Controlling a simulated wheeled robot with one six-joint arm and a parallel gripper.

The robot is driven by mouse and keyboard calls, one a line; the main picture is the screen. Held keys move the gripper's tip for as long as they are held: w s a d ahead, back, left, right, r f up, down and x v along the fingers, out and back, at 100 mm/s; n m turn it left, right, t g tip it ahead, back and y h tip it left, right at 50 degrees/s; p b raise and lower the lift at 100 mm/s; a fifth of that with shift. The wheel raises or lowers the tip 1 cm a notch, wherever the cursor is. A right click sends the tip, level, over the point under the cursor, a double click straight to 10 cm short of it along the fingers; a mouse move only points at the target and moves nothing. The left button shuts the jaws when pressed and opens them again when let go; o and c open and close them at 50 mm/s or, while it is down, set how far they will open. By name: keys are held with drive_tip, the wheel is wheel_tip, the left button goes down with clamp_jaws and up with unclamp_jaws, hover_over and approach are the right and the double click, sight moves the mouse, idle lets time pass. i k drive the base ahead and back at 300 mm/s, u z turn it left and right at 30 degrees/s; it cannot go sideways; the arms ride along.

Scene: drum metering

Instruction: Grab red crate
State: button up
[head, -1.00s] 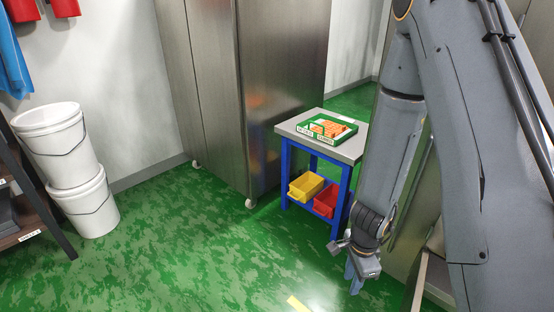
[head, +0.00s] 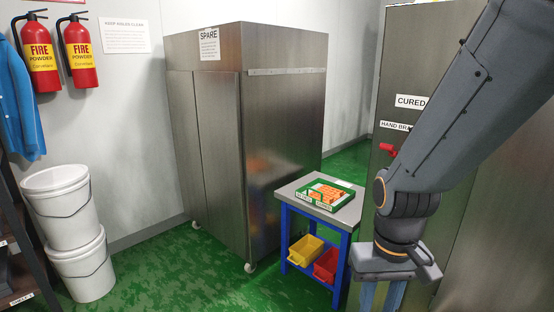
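The red crate (head: 327,266) sits on the lower shelf of a small blue-framed table (head: 346,215), at the right of the yellow crate (head: 305,250). My gripper (head: 381,296) hangs at the lower right, to the right of the red crate in the picture. Only the upper part of its blue-grey fingers shows; the tips are cut off by the bottom edge, so I cannot tell whether it is open or shut.
A green tray (head: 304,199) with orange pieces lies on the table top. A steel cabinet marked SPARE (head: 250,130) stands behind the table at left. White buckets (head: 66,207) stand at far left. A red handle (head: 387,149) sticks out at right. Green floor (head: 190,275) is clear in front.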

sight(325, 267)
drive_tip(key=z, duration=0.85)
drive_tip(key=i, duration=0.35)
drive_tip(key=z, duration=0.15)
drive_tip(key=k, duration=0.5)
drive_tip(key=u, duration=2.4)
drive_tip(key=i, duration=1.5)
drive_tip(key=z, duration=0.2)
